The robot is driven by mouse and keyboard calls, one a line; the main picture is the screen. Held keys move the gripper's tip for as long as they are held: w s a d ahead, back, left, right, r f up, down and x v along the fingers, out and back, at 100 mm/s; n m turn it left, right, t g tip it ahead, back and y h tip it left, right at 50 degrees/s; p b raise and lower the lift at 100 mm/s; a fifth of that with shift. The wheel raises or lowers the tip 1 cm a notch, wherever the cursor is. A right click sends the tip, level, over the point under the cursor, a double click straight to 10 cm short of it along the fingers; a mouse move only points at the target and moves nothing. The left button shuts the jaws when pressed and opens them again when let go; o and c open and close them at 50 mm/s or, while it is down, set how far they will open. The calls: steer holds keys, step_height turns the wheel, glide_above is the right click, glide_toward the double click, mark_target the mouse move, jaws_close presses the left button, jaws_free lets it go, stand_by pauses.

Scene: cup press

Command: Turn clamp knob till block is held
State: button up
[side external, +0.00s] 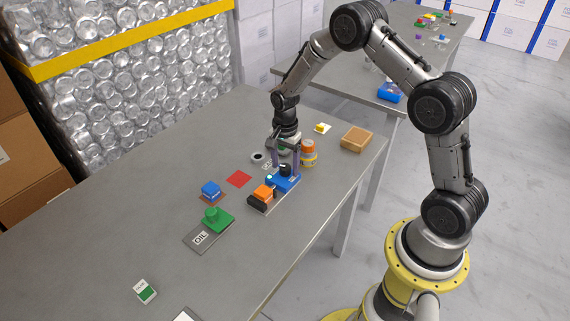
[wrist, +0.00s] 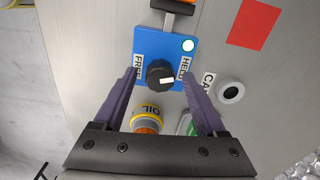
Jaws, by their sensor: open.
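The clamp is a blue base (wrist: 148,42) with a black round knob (wrist: 159,73) between labels FREE and HELD. The knob's white mark points toward the lower right in the wrist view, on the HELD side. In the side view, my gripper (side external: 284,160) is over the blue base (side external: 285,183). An orange block (side external: 263,192) sits at the clamp's dark jaw end (side external: 258,204).
An orange-capped bottle (side external: 308,153) stands close behind the clamp; a round can opening (wrist: 231,91) lies near it. A red square (side external: 238,179), blue block (side external: 211,189), green piece (side external: 218,219) and wooden box (side external: 357,139) are around. The table's near-left area is mostly clear.

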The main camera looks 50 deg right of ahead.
step_height(320, 180, up, 14)
stand_by(0.5)
steer(key=shift+f, duration=0.1)
step_height(320, 180, up, 11)
steer(key=n+t, duration=0.1)
steer(key=t, duration=0.2)
glide_above(285, 166)
steer(key=s+a, duration=0.2)
steer(key=a, duration=0.2)
steer(key=s+a+r+n+t, duration=0.1)
steer(key=s+a+r+n, duration=0.2)
steer(key=s+r, duration=0.55)
steer(key=s+a+f+n, duration=0.1)
steer(key=s+f+n, duration=0.1)
steer(key=s+n, duration=0.4)
steer(key=s+a+f+n+t, duration=0.1)
steer(key=s+f+n, duration=0.2)
steer(key=s+n, duration=0.4)
steer(key=shift+s+a+t, duration=0.3)
steer(key=shift+s+a, duration=0.1)
steer(key=shift+s, duration=1.4)
